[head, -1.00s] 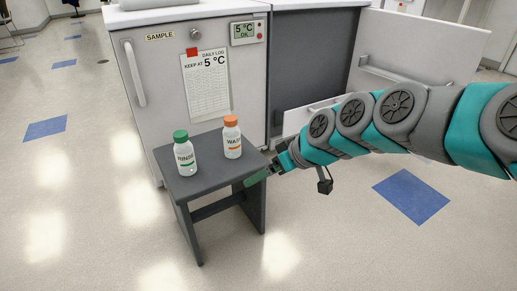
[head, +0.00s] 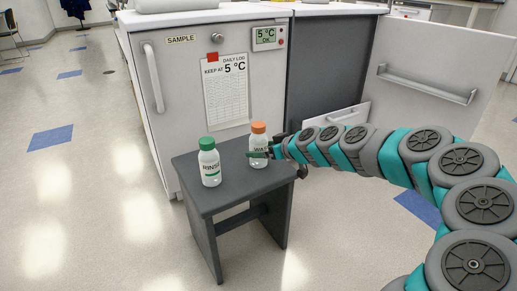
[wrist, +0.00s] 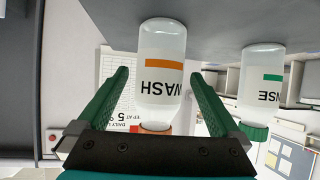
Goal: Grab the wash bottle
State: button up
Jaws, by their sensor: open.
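The wash bottle (head: 258,148), white with an orange cap and orange band, stands upright on a small dark grey stool (head: 213,197). In the wrist view, which is upside down, the wash bottle (wrist: 162,75) lies between the two green fingers of my gripper (wrist: 160,85). The fingers are apart, with a gap on each side of the bottle. In the head view my gripper (head: 262,153) reaches in from the right and covers part of the bottle's label.
A rinse bottle (head: 209,165) with a green cap stands left of the wash bottle; it also shows in the wrist view (wrist: 263,85). A white sample fridge (head: 180,90) stands behind the stool. An open door (head: 440,75) and drawer are at right.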

jog(key=shift+x, duration=1.35)
grip_shut()
